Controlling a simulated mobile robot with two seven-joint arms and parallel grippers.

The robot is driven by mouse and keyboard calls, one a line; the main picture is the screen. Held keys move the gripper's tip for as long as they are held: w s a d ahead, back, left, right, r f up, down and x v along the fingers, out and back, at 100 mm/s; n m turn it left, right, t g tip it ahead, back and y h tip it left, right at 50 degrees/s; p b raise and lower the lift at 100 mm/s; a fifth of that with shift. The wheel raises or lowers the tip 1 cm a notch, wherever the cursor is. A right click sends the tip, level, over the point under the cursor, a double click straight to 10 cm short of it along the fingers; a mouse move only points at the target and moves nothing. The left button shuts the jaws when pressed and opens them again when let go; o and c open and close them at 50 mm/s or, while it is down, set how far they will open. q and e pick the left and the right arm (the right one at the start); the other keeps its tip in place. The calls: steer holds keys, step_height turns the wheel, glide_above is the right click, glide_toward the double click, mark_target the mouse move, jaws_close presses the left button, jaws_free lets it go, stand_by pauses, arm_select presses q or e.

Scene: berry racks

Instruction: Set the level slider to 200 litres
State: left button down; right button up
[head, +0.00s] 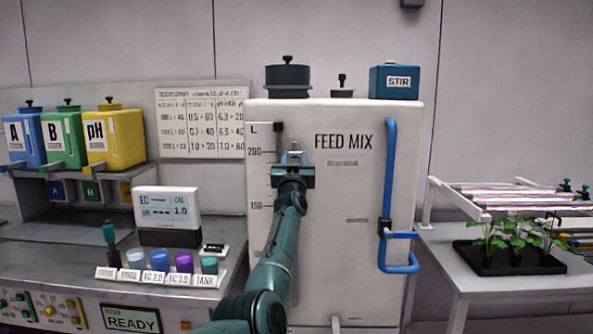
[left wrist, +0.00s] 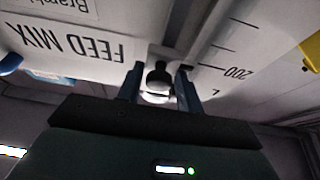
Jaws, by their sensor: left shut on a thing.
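The white FEED MIX tank (head: 340,210) stands in the middle of the head view. Its litre scale runs down the left of its front, with the 200 mark (head: 254,152) above the 150 mark. My left gripper (head: 292,158) is in front of the scale, at about the height of the 200 mark. In the left wrist view, its two fingers are closed on the slider's round dark and pale knob (left wrist: 158,78). The 200 label (left wrist: 236,73) shows upside down beside it. My arm hides the slider in the head view, so its exact reading cannot be told.
A blue pipe handle (head: 389,180) runs down the tank's right side. Blue, green and yellow canisters (head: 115,138) stand on a shelf at the left. A meter (head: 166,206) and several coloured cups sit on the bench below. A plant tray (head: 510,262) is at the right.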

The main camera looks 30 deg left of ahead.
arm_select(q)
steer(key=shift+d+r+p, duration=0.2)
steer(key=shift+r+p, duration=0.1)
steer(key=shift+r, duration=0.6)
steer(key=c, duration=1.2)
jaws_free()
steer(key=shift+w+r, duration=0.1)
steer(key=shift+c, duration=0.2)
steer(key=shift+f, duration=0.25)
steer(key=shift+s+d+f, duration=0.2)
steer(key=shift+s, duration=0.2)
steer(key=b+v, duration=0.2)
steer(key=v, duration=1)
